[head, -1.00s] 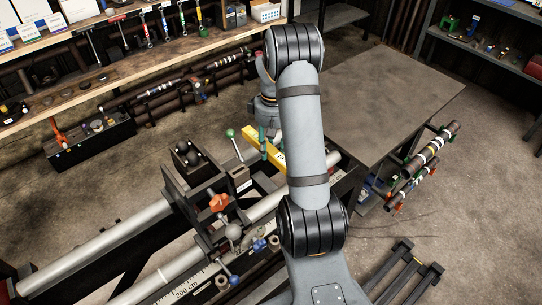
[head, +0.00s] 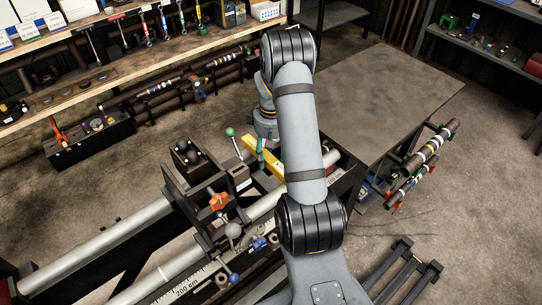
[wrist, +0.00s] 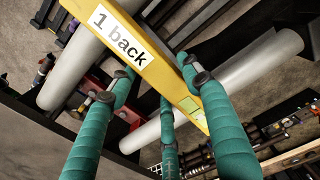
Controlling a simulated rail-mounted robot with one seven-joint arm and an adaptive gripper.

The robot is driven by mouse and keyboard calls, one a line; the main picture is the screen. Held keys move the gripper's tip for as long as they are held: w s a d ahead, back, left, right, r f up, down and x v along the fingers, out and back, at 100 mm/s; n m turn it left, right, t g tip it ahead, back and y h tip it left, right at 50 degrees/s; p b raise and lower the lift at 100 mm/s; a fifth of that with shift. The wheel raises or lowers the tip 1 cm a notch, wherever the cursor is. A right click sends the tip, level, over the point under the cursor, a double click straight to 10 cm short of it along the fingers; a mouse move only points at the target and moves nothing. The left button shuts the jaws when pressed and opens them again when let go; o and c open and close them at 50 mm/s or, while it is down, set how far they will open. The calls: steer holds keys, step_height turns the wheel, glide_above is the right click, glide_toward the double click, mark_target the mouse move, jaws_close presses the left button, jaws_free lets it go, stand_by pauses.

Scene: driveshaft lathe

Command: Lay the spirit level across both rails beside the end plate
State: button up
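The spirit level is a yellow bar (head: 262,160) marked "1 back" in the wrist view (wrist: 125,42). My gripper's green fingers (wrist: 160,80) stand around its sides, and in the head view one green finger (head: 260,150) shows against it. The level is held above the rails; whether it touches them I cannot tell. Two grey round rails show in the head view, the far one (head: 105,242) and the near one (head: 150,287). In the wrist view they pass behind the level, one at left (wrist: 85,62) and one at right (wrist: 240,75). I cannot clearly identify the end plate.
A dark carriage with an orange knob (head: 219,201) and ball-ended levers straddles the rails, left of the level. A scale strip (head: 188,287) lies along the near rail. A bare grey table (head: 385,100) stands at right, and a tool bench (head: 120,75) runs along the back.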

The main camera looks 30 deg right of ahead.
mark_target(271, 156)
steer(key=shift+o, duration=0.8)
steer(key=shift+r, duration=0.45)
step_height(271, 156, up, 11)
steer(key=shift+r, duration=0.2)
steer(key=shift+r+p, duration=0.1)
steer(key=shift+p, duration=0.2)
